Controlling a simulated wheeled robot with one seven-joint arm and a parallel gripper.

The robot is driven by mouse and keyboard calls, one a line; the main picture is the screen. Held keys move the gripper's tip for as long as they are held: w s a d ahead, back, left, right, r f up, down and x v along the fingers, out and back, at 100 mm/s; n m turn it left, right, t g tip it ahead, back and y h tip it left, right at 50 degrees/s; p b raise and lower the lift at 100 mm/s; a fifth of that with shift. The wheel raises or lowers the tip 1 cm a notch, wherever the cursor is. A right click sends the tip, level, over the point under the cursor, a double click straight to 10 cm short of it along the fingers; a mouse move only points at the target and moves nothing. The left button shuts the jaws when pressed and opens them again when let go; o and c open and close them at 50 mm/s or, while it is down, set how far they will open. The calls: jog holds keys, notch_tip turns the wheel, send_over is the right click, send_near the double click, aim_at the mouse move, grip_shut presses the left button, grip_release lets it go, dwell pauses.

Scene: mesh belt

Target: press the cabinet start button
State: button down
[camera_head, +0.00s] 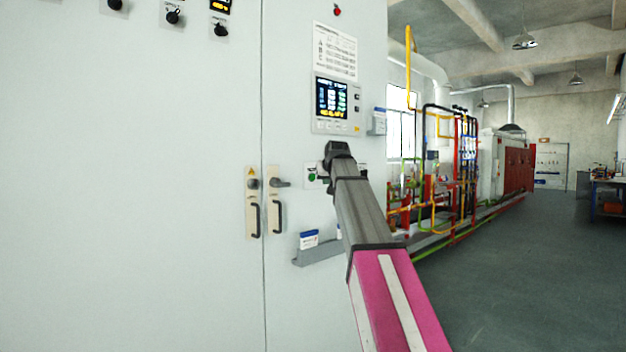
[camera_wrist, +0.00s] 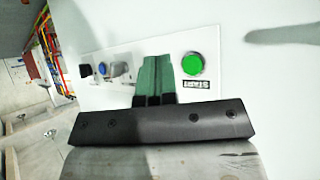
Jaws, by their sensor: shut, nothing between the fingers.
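The green start button (camera_wrist: 193,64) is on a white panel of the cabinet, with an upside-down START label (camera_wrist: 196,84) beside it in the wrist view. It also shows small and green in the head view (camera_head: 312,177), left of my arm. My gripper (camera_wrist: 156,62) is shut and empty, its green fingers together. The fingertips lie just left of the start button in the wrist view, not over it. I cannot tell whether they touch the panel. In the head view my gripper (camera_head: 338,150) is in front of the panel and hides most of it.
A blue button (camera_wrist: 103,69) and a black knob (camera_wrist: 86,71) sit on the same panel. A lit display (camera_head: 332,98) is above my gripper. Door handles (camera_head: 275,215) and a grey tray (camera_head: 318,252) stick out from the cabinet. Open floor (camera_head: 520,270) lies right.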

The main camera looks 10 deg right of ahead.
jog(key=shift+w+a, duration=0.55)
jog(key=shift+w, duration=0.25)
jog(key=shift+w+a, duration=0.55)
jog(key=shift+w, duration=0.2)
dwell(0.9)
jog(key=shift+w+a, duration=0.25)
jog(key=shift+w, duration=0.05)
jog(key=shift+w+a, duration=0.3)
jog(key=shift+w, duration=0.1)
dwell(0.9)
jog(key=shift+s+d, duration=0.1)
dwell(0.4)
jog(key=shift+s+d, duration=0.4)
jog(key=shift+s, duration=0.2)
jog(key=shift+s+d, duration=0.1)
jog(key=shift+s, duration=0.05)
jog(key=s+d, duration=0.1)
jog(key=s, duration=0.1)
jog(key=s+d, duration=0.1)
jog(key=shift+s+d, duration=0.4)
